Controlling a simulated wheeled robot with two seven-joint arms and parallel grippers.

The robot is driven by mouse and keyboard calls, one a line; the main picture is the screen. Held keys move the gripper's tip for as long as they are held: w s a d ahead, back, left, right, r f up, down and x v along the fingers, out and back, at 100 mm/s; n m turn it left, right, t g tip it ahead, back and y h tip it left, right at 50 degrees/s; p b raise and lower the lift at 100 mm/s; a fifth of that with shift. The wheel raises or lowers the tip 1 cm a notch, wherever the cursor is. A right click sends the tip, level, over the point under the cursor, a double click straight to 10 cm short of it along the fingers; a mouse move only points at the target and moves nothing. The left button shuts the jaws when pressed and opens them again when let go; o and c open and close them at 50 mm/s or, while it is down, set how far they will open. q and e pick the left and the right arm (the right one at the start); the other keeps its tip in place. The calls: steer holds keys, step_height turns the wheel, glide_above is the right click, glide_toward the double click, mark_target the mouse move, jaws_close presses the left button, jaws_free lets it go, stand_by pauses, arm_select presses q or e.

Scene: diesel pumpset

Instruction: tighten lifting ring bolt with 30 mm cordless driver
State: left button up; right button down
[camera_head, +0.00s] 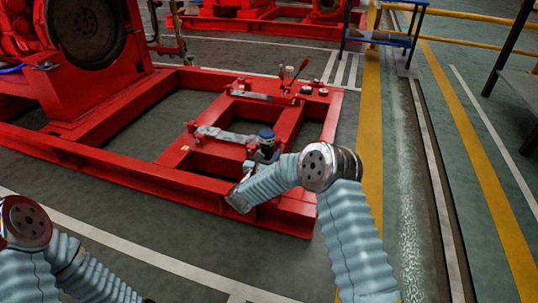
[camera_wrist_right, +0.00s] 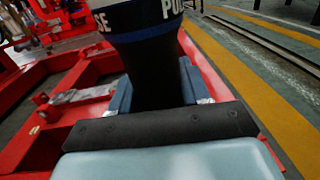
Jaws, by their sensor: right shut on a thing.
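My right gripper (camera_head: 262,156) is above the front right part of the red base frame (camera_head: 140,172). It is shut on the cordless driver (camera_head: 267,136), which has a blue top and a dark body. The driver's socket end is hidden. I cannot make out the lifting ring bolt. My left arm shows at the lower left, but its gripper is out of view.
Grey metal bars (camera_head: 226,135) lie across the frame's cross members, with small fittings (camera_head: 306,90) and a red-handled lever behind. A large red engine (camera_head: 85,65) stands at the left. A blue-framed table (camera_head: 385,38) is at the back right. The floor right of the frame is clear.

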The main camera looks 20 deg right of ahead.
steer(key=shift+r+p, duration=0.45)
steer(key=shift+r, duration=2.4)
